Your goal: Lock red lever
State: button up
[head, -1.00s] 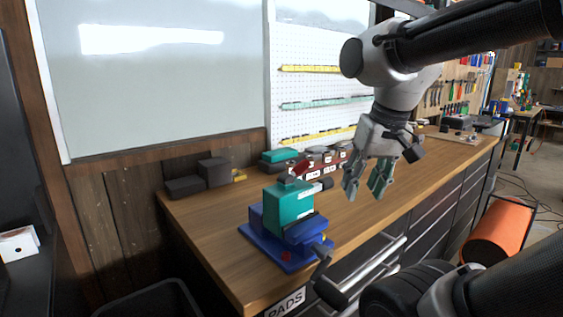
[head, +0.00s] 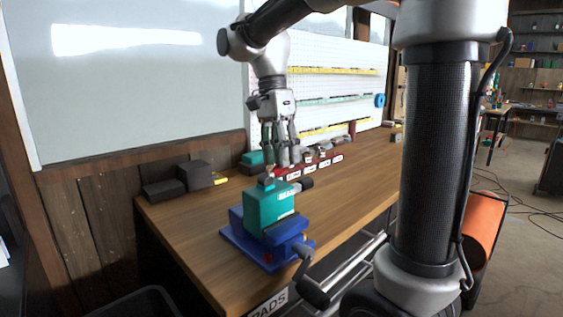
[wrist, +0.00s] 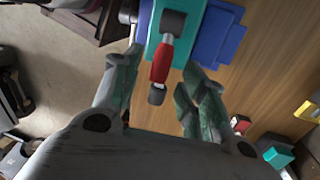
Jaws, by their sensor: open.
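The red lever (wrist: 161,65) shows in the wrist view, with a grey pivot at one end and a dark tip at the other. It sits on top of a teal block (head: 268,213) mounted on a blue base (head: 232,235) at the near end of the bench. My gripper (head: 283,160) is open, pointing down just above and behind the teal block in the head view. In the wrist view the lever lies between the two fingers, with a gap on each side. In the head view the lever is small and partly hidden near the fingertips.
The wooden bench (head: 345,195) has free room to the right. Dark blocks (head: 193,174) sit at its back left. A row of red labelled bins (head: 310,165) stands behind the teal block. A dark crank handle (head: 312,291) sticks out at the bench front.

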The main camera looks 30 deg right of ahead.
jog(key=shift+s+f, duration=0.15)
jog(key=shift+f, duration=0.8)
grip_shut()
jog(key=shift+d+f+y, duration=0.3)
jog(key=shift+f+y, duration=0.05)
jog(key=shift+y, duration=0.25)
jog(key=shift+f+g+y, duration=0.25)
jog(key=shift+g+y, duration=0.05)
jog(key=shift+y, duration=0.3)
grip_release()
